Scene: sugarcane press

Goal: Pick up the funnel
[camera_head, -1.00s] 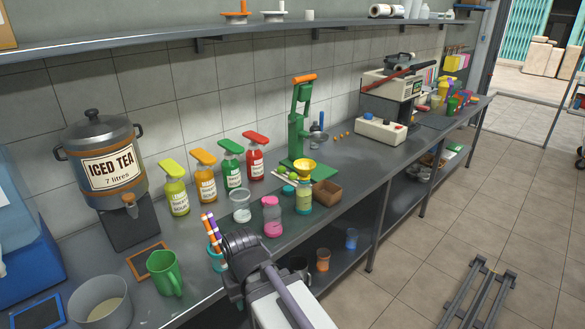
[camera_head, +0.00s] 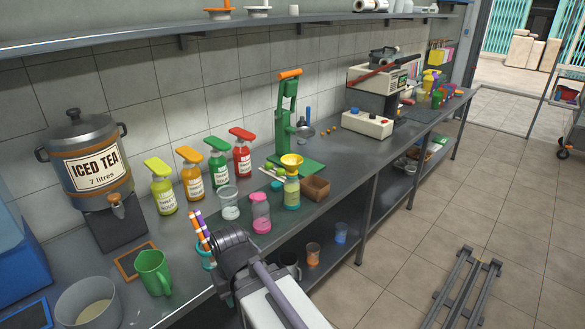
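The yellow funnel (camera_head: 291,160) sits wide end up on top of a small jar with a teal and yellow body (camera_head: 292,188). The jar stands upright on the grey counter (camera_head: 345,165), in front of the green hand press. Part of my arm shows at the bottom of the view, with a dark ribbed joint, nearer the camera than the funnel and apart from it. I cannot make out my gripper's fingers.
A brown box (camera_head: 316,188) stands close right of the funnel's jar, a pink jar (camera_head: 261,213) to its left. The green press (camera_head: 286,120) rises behind. A green mug (camera_head: 153,272) stands front left. The floor right is mostly clear.

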